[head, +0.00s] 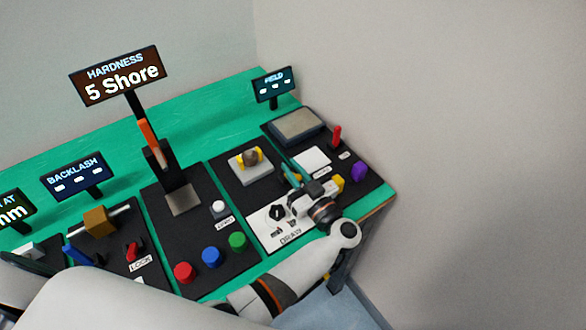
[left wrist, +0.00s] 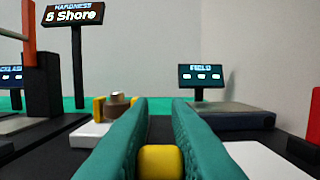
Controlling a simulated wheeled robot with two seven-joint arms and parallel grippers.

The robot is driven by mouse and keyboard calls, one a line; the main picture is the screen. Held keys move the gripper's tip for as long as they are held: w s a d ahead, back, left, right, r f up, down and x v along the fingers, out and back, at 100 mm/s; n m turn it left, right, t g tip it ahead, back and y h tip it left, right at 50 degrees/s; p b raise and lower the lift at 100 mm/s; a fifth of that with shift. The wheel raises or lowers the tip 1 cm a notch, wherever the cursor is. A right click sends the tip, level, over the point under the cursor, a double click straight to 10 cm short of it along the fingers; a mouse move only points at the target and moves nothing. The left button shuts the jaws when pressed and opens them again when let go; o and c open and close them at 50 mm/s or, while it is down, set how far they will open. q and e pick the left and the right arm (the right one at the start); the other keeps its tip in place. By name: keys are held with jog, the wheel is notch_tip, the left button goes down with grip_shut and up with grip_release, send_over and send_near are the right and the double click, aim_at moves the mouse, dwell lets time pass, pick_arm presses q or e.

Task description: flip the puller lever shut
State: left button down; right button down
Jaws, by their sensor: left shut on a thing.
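The bench station with the "DRAW" label carries yellow jaws (head: 249,158) on either side of a brown-grey round part, on a white block. They also show in the left wrist view (left wrist: 113,108), ahead and to the left of my fingers. My left gripper (head: 293,178) is low over the right part of the bench, to the right of the jaws. In the left wrist view its teal fingers (left wrist: 160,112) are shut on a yellow block (left wrist: 160,162). The rest of that block is hidden, so I cannot tell whether it is the puller lever. My right gripper is not in view.
A red upright lever (head: 336,135), a purple knob (head: 359,171) and a grey plate (head: 297,125) are at the right end. The hardness station's orange lever (head: 149,138) stands left. Red, blue and green buttons (head: 211,257) line the front. A wall borders the right.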

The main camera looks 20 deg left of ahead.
pick_arm(q)
jog(key=c, duration=1.4)
grip_release()
jog(key=shift+f, duration=0.1)
jog(key=shift+o, duration=0.2)
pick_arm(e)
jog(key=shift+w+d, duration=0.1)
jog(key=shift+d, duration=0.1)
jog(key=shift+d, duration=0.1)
